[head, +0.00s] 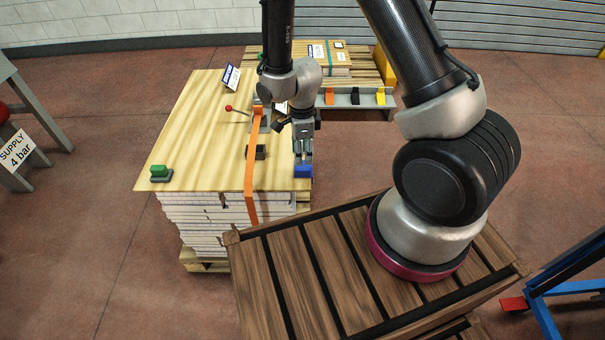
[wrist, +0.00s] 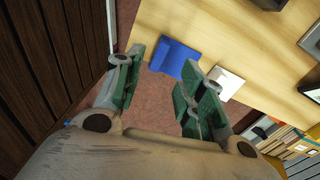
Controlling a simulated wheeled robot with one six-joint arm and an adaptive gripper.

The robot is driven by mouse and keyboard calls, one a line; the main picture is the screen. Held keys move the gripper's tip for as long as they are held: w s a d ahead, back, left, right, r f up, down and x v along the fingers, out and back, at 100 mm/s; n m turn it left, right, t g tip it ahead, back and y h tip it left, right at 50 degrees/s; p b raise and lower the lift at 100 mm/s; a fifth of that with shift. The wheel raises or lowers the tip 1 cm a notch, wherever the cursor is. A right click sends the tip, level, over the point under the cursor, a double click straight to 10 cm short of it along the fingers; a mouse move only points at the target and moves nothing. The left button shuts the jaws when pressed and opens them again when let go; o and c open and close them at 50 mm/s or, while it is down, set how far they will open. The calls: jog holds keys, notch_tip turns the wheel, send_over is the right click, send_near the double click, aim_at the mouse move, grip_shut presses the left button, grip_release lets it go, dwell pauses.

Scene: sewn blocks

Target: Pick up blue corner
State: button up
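The blue corner (head: 303,171) sits at the near right corner of the pale wooden board stack (head: 205,130). In the wrist view the blue corner (wrist: 176,58) lies at the board's edge, beyond the fingertips and roughly between them. My gripper (head: 303,157) hangs just above the blue corner in the head view. In the wrist view my gripper (wrist: 166,75) has its green-padded fingers spread apart with nothing between the pads. I cannot tell the exact gap between fingertips and corner.
An orange strap (head: 251,180) runs over the stack beside a dark block (head: 257,152). A green block (head: 160,173) sits at the front left. A red-knobbed lever (head: 229,108) stands further back. A rail (head: 345,99) behind holds orange, black and yellow pieces. A white piece (wrist: 226,84) is near the blue corner.

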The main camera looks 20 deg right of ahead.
aim_at(303, 169)
jog(key=shift+w+a+m, duration=0.1)
jog(key=shift+w+m, duration=0.05)
jog(key=shift+m, duration=0.45)
jog(key=shift+f, duration=0.2)
jog(key=f, duration=0.7)
jog(key=shift+s+f, duration=0.2)
jog(key=shift+s, duration=0.05)
grip_shut()
